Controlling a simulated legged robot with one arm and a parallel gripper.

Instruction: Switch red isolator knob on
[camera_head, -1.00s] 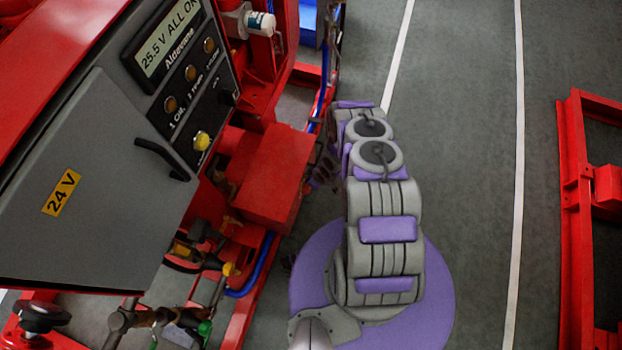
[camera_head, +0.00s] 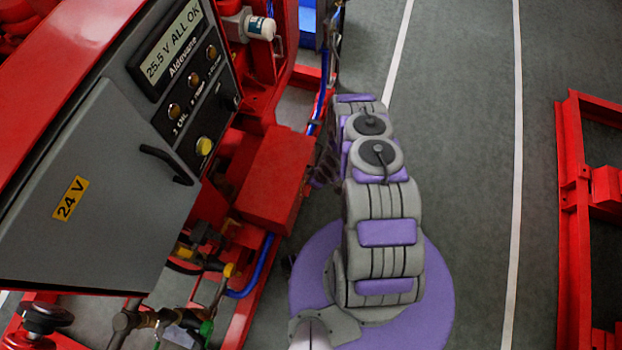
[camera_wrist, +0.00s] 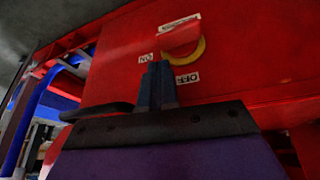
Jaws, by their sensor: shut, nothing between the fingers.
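The red isolator knob (camera_wrist: 179,39) is on a red panel in the wrist view, over a yellow round plate (camera_wrist: 199,51) that shows as a crescent. An ON label (camera_wrist: 146,57) is at its lower left and an OFF label (camera_wrist: 187,78) below it. Both labels look turned over. I cannot tell exactly which way the knob points. My gripper (camera_wrist: 157,68) is shut and empty. Its fingertips appear just below the knob, beside the ON label; contact cannot be told. In the head view my arm hides most of the gripper, and the knob does not show.
A red box (camera_head: 275,180) stands left of my arm in the head view. A grey control cabinet (camera_head: 95,200) with a display and buttons is farther left. A red frame (camera_head: 572,200) stands at right, with clear floor between. Blue piping (camera_head: 255,270) runs below.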

